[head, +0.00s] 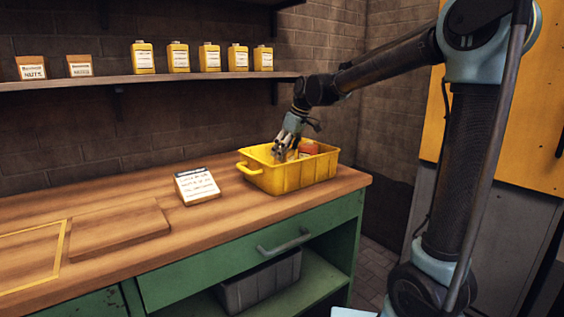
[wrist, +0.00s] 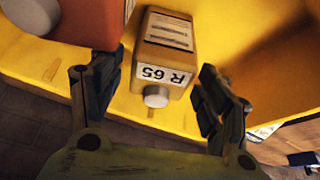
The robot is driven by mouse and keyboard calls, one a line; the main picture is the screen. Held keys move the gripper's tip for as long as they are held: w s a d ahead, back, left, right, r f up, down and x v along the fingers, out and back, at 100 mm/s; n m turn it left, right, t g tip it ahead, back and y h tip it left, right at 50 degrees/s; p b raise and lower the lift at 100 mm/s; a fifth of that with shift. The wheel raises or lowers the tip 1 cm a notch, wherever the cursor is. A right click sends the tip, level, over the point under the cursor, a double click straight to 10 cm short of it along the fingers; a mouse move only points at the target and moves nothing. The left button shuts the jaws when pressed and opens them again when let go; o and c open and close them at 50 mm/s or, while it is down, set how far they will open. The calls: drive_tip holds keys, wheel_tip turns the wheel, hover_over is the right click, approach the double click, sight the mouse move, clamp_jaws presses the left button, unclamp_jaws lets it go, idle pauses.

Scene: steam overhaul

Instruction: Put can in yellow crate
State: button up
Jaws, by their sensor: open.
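The yellow crate (head: 300,178) stands on the wooden bench near its right end. My gripper (head: 284,152) reaches down into its left part. In the wrist view my gripper (wrist: 160,66) is open, with one finger on each side of a yellow can (wrist: 168,45) marked R 65 with a pale round cap. The can is inside the crate, whose yellow wall (wrist: 285,75) surrounds it; no finger clearly grips it. A second, orange-red container (wrist: 85,18) with a white label is beside it, also visible in the head view (head: 309,148).
A shelf (head: 120,80) on the wall holds several yellow cans (head: 178,57) and two orange-brown boxes (head: 79,66). A white sign (head: 197,186) stands left of the crate. A wooden board (head: 120,226) lies farther left. A grey bin (head: 265,282) sits under the drawer.

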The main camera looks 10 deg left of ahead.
drive_tip(key=v, duration=0.6)
drive_tip(key=shift+d+r, duration=0.1)
drive_tip(key=shift+r, duration=0.15)
drive_tip(key=shift+d, duration=0.1)
